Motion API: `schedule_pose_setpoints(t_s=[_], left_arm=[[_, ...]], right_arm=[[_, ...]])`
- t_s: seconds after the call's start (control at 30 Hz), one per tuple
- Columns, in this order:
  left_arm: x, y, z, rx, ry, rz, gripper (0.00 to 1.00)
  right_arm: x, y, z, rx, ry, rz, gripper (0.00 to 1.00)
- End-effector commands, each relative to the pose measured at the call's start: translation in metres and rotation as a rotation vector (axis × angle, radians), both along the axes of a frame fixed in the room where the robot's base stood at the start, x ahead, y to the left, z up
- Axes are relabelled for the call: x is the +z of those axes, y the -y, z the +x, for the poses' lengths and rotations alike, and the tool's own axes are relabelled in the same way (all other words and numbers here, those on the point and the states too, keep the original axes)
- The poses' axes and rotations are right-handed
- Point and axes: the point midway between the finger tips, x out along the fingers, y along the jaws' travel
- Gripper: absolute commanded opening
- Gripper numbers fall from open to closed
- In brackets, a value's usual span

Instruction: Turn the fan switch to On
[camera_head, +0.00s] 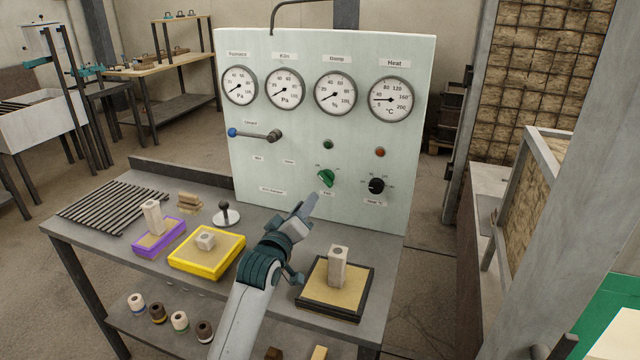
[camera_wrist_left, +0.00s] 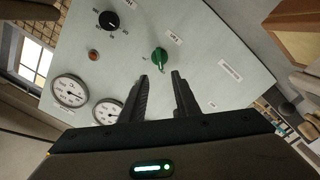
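The fan switch is a green knob (camera_head: 326,177) on the pale upright panel (camera_head: 300,145), above a small "Fan" label. The same knob (camera_wrist_left: 160,55) shows in the left wrist view, just beyond my fingertips and between their lines. I cannot read its setting for sure. My left gripper (camera_head: 312,200) is in front of the panel, a little below and left of the knob in the head view. In the left wrist view the left gripper (camera_wrist_left: 160,76) has its two dark fingers apart with nothing between them. My right gripper is not in view.
A black heat knob (camera_head: 376,185) sits right of the fan knob, with a red lamp (camera_head: 380,152) above it. A lever (camera_head: 258,135) is on the panel's left. Below, the bench holds a yellow tray (camera_head: 207,262), a purple tray (camera_head: 145,250) and a black-framed tray (camera_head: 310,309).

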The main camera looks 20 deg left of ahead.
Motion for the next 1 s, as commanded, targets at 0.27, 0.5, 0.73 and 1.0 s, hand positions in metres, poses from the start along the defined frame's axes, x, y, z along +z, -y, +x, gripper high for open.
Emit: schedule_pose_setpoints(t_s=[0.27,0.5,0.73,1.0], left_arm=[[0.001,0.001,0.047,0.0,-0.001,-0.001,0.29],[0.001,0.003,0.083,-0.001,-0.001,0.0,0.29],[0.001,0.004,0.106,0.0,0.0,-0.001,0.29],[0.0,0.004,0.115,-0.001,-0.001,-0.001,0.29]], right_arm=[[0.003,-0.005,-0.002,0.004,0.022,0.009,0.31],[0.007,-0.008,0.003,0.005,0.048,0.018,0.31],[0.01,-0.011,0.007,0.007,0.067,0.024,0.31],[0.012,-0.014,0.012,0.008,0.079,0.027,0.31]])
